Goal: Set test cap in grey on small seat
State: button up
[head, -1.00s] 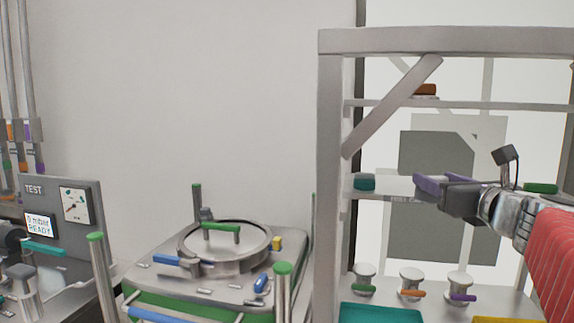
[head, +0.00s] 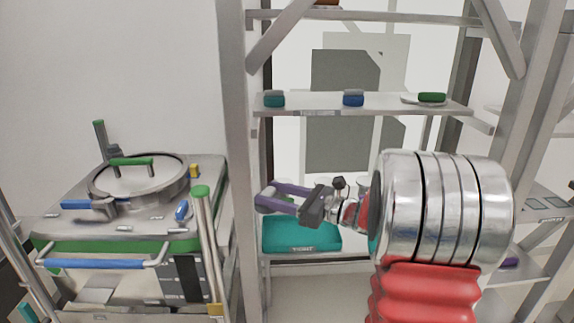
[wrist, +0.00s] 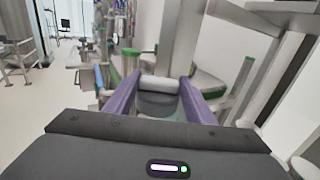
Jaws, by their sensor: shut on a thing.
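My gripper (head: 268,198), with purple fingers, is in front of the rack, below the middle shelf and above a teal tray. In the wrist view my gripper (wrist: 157,85) is shut on the grey test cap (wrist: 157,100), which has a pale grey bar on top and a darker grey body. The fingers are on its two sides. In the head view the fingers hide most of the cap. I cannot pick out the small seat in these frames.
The rack's middle shelf (head: 390,106) bears a teal block (head: 274,99), a blue block (head: 353,98) and a green-handled disc (head: 431,98). The teal tray (head: 300,248) lies below. A rack post (head: 236,150) separates it from a lidded vessel (head: 138,178) with green-topped posts.

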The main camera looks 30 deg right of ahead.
jog(key=s+a+f+n+g+y, duration=0.1)
jog(key=a+f, duration=0.4)
jog(key=f, duration=0.5)
jog(key=s+a+f+n+g+y, duration=0.1)
jog(key=a+f+y, duration=0.1)
jog(key=a+f, duration=0.4)
jog(key=s+a+f+n+g+y, duration=0.1)
jog(key=a+f, duration=0.4)
jog(key=f, duration=0.8)
jog(key=shift+s+a+f+n+g+y, duration=0.2)
jog(key=shift+s+f+n+g+y, duration=0.15)
jog(key=shift+n+g, duration=0.2)
